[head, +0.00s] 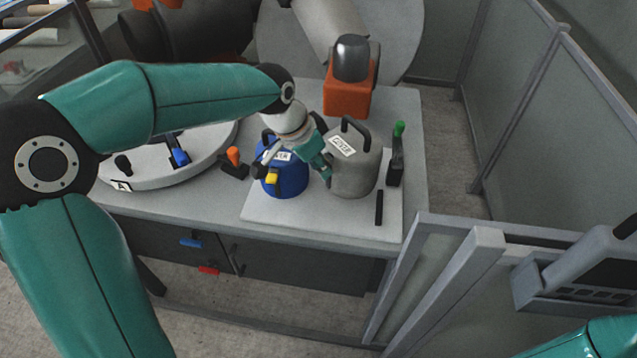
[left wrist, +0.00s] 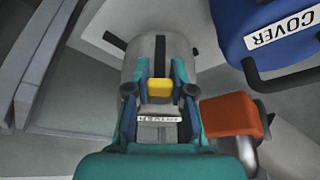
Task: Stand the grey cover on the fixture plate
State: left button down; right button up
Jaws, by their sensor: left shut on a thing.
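The grey cover (head: 357,170) is a cylinder with a black top handle and a "COVER" label. It is upright over the right part of a pale rectangular plate (head: 300,222); I cannot tell whether it touches it. My left gripper (head: 324,170) is at its left side, shut on it. In the left wrist view the fingers (left wrist: 160,90) close around a yellow block in front of the grey cover (left wrist: 158,50). A round pale plate (head: 150,183) marked "A" carries clamps; I cannot tell which plate is the fixture plate. My right gripper is out of view.
A blue cover (head: 290,181) with a yellow block stands close left of the grey one. A green-handled clamp (head: 396,155) is close right, an orange-handled one (head: 234,162) further left. An orange block (head: 349,98) is behind. A black bar (head: 379,207) lies in front right.

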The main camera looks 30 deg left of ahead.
pick_arm(q)
notch_tip(320, 180, down, 6)
jog(key=shift+r, duration=0.1)
jog(key=c, duration=1)
grip_release()
jog(key=v, duration=1.2)
jog(key=shift+b, duration=0.35)
